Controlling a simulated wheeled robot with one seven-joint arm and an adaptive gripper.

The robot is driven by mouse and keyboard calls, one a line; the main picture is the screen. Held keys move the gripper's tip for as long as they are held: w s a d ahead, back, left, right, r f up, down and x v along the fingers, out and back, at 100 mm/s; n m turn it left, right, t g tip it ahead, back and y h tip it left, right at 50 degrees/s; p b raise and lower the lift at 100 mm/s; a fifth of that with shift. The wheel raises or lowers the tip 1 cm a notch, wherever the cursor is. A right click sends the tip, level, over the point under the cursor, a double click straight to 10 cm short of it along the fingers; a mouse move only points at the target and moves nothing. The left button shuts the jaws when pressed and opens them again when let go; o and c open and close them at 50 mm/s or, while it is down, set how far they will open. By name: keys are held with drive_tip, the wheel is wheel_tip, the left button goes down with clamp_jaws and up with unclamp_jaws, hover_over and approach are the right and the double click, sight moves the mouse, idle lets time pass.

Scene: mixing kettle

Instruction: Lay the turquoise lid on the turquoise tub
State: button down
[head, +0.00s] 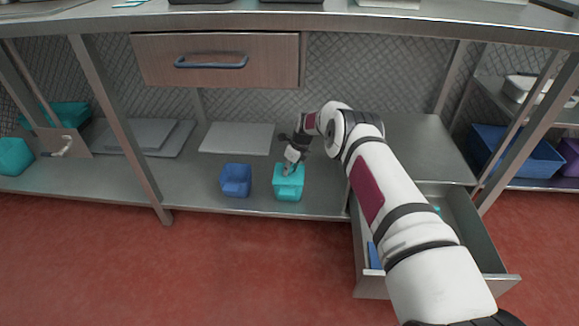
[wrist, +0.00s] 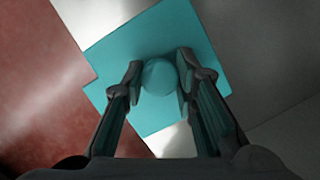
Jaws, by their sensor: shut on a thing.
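My gripper (head: 291,167) is shut on the round knob (wrist: 160,77) of the turquoise lid (wrist: 118,62), with one finger on each side of it in the wrist view. The lid is a flat square plate. The turquoise tub (head: 288,193) stands at the front of the low metal shelf in the head view. My gripper and the lid are directly over the tub. I cannot tell whether the lid touches the tub's rim.
A blue tub (head: 236,180) stands just left of the turquoise tub. Grey flat boards (head: 237,138) lie behind. An open drawer (head: 372,283) juts out at the lower right. A closed wooden drawer (head: 218,78) hangs above. A table leg (head: 125,120) stands to the left.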

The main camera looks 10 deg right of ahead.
drive_tip(key=shift+f, duration=0.3)
idle(0.5)
drive_tip(key=c, duration=0.7)
unclamp_jaws()
drive_tip(key=shift+r, duration=0.1)
drive_tip(key=shift+p+v, duration=3.1)
drive_tip(key=shift+v, duration=0.35)
